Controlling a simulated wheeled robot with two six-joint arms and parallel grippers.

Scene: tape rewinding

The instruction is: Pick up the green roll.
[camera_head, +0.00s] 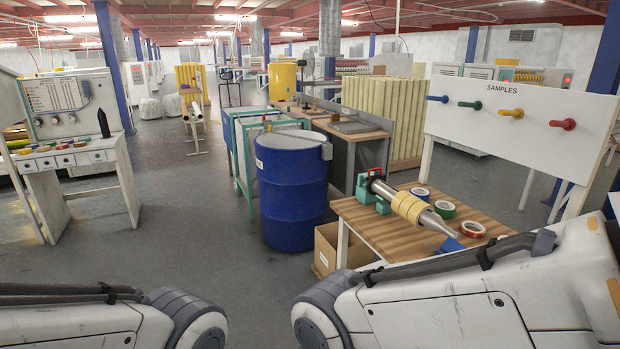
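The green roll (445,210) is a ring of tape lying flat on the wooden table (385,238) at the right, with a pale core. It lies between a blue roll (421,193) behind it and a red roll (473,229) in front of it. Its left side is close to the metal cone of the winding device; I cannot tell if they touch. Parts of both my arms show along the bottom edge, but neither gripper is in view.
A winding device (378,187) with a wide yellow roll (409,207) on its spindle stands on the table. A white SAMPLES board (520,125) with colored pegs rises behind. A blue drum (291,190) and a cardboard box (327,248) stand left of the table. Open floor lies further left.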

